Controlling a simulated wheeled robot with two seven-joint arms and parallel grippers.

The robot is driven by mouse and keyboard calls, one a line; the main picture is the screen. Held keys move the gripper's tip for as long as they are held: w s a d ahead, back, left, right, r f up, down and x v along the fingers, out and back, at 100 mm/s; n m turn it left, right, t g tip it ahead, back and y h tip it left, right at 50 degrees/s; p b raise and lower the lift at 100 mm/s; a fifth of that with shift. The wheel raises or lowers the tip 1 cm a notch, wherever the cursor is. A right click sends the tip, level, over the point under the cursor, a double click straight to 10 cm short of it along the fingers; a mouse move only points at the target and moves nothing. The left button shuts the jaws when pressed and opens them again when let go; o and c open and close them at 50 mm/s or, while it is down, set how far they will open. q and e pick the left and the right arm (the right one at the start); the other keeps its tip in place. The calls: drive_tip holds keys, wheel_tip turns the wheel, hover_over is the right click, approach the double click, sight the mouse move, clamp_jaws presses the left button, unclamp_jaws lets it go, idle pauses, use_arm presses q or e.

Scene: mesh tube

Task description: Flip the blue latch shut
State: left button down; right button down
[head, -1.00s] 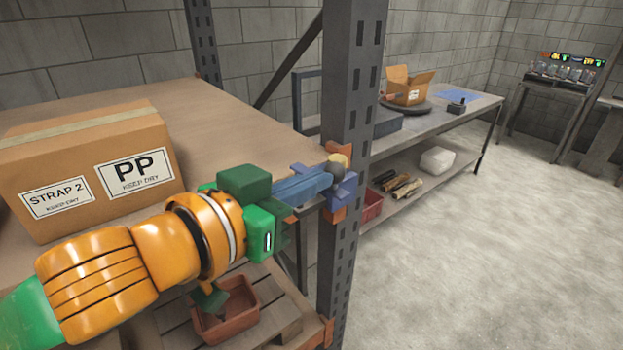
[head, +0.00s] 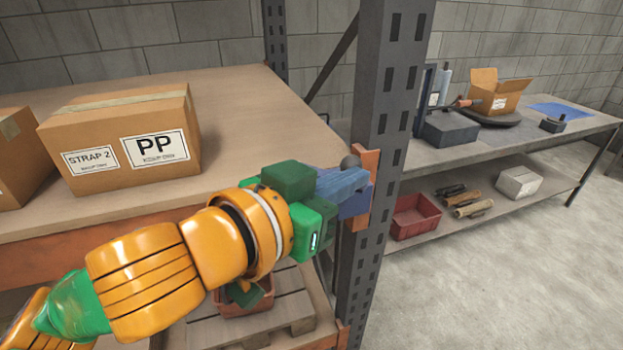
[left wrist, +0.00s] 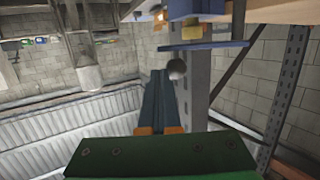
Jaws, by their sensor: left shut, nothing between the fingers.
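The blue latch (head: 356,204) is on the shelf rack's grey post, against an orange bracket (head: 366,163). In the head view my left gripper (head: 364,181) is shut and empty, its blue-grey fingers lying across the latch and hiding much of it. A grey ball (head: 350,161) shows just above the fingers. In the left wrist view the latch's blue plate (left wrist: 203,46) lies crosswise below a yellow piece (left wrist: 197,32), and the ball (left wrist: 176,69) is just right of the shut fingertips (left wrist: 160,73). Whether the fingers touch the latch, I cannot tell. My right gripper is not in view.
The grey post (head: 385,130) stands close to my left gripper. A cardboard box (head: 75,140) marked PP sits on the shelf (head: 240,110). The floor at right is clear.

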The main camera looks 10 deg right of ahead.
sight(364, 187)
use_arm(q)
drive_tip(key=shift+n+t+y, duration=0.6)
drive_tip(key=shift+n+t, duration=0.1)
drive_tip(key=shift+n, duration=0.1)
drive_tip(key=x, duration=0.4)
drive_tip(key=shift+s+d+r, duration=0.1)
drive_tip(key=shift+d+r, duration=0.05)
drive_tip(key=shift+r, duration=0.2)
drive_tip(key=shift+w+d, duration=0.2)
drive_tip(key=shift+d, duration=0.1)
drive_tip(key=shift+w+d+p, duration=0.25)
drive_tip(key=shift+w+d, duration=0.1)
drive_tip(key=shift+w, duration=0.35)
drive_tip(key=shift+w+d+p, duration=0.25)
drive_tip(key=shift+w+d, duration=0.05)
drive_tip(key=shift+w, duration=0.35)
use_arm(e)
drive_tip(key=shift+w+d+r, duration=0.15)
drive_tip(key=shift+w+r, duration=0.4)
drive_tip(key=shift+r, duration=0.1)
